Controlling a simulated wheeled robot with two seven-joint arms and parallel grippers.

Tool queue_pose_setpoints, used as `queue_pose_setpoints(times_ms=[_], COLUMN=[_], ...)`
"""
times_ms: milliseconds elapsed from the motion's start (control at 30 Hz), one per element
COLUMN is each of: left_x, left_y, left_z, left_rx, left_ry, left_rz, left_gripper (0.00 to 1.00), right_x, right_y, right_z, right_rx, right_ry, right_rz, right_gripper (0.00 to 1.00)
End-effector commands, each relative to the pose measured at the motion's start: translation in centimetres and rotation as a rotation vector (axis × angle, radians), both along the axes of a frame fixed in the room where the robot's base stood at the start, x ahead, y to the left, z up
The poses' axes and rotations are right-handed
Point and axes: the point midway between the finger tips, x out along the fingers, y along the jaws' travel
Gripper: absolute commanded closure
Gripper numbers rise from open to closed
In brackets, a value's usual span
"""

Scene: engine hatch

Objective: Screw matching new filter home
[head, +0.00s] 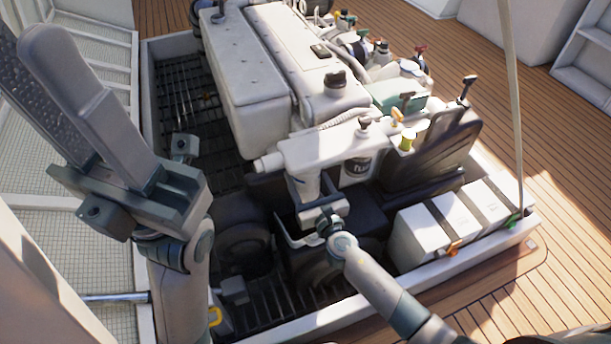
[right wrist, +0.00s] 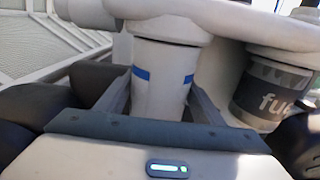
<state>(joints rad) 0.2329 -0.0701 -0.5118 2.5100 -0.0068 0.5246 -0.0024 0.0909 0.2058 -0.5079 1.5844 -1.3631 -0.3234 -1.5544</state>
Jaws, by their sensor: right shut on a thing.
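The white filter (right wrist: 162,82) with blue marks stands upright between the fingers of my right gripper (right wrist: 160,108), which is shut on it. In the head view, this filter (head: 306,186) is directly under the pale filter housing (head: 325,148), with my right gripper (head: 318,212) at its lower part. Its top meets or nearly meets the housing; the thread is hidden. A second filter (head: 357,168) with a dark "fu..." label hangs to the right under the same housing, also visible in the right wrist view (right wrist: 268,92). My left gripper (head: 62,95) is open and empty, raised at the left.
The pale engine block (head: 235,75) fills the hatch behind the housing. White battery-like boxes (head: 455,222) stand at the right. A thin pole (head: 513,90) rises at the right edge. The dark grating (head: 180,100) left of the engine is mostly clear. Wooden deck surrounds the hatch.

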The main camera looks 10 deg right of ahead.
Motion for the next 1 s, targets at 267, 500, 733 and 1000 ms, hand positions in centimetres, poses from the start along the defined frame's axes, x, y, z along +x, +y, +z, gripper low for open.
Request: queue_pose_setpoints(times_ms=[267,500,733,1000], left_x=[0.0,0.0,0.0,0.0], left_y=[0.0,0.0,0.0,0.0], left_z=[0.0,-0.5,-1.8,-1.7], left_rx=[0.0,0.0,0.0,0.0], left_ry=[0.0,0.0,0.0,0.0], left_rz=[0.0,0.0,0.0,0.0], left_gripper=[0.69,0.69,0.69,0.69], right_x=[0.0,0.1,0.1,0.0], right_y=[0.0,-0.2,-0.1,0.0], right_z=[0.0,0.0,-0.2,0.0], right_rx=[0.001,-0.004,-0.001,0.001], right_ry=[0.0,-0.002,-0.002,0.0], right_rz=[0.008,0.092,0.235,0.248], right_gripper=[0.73,0.73,0.73,0.73])
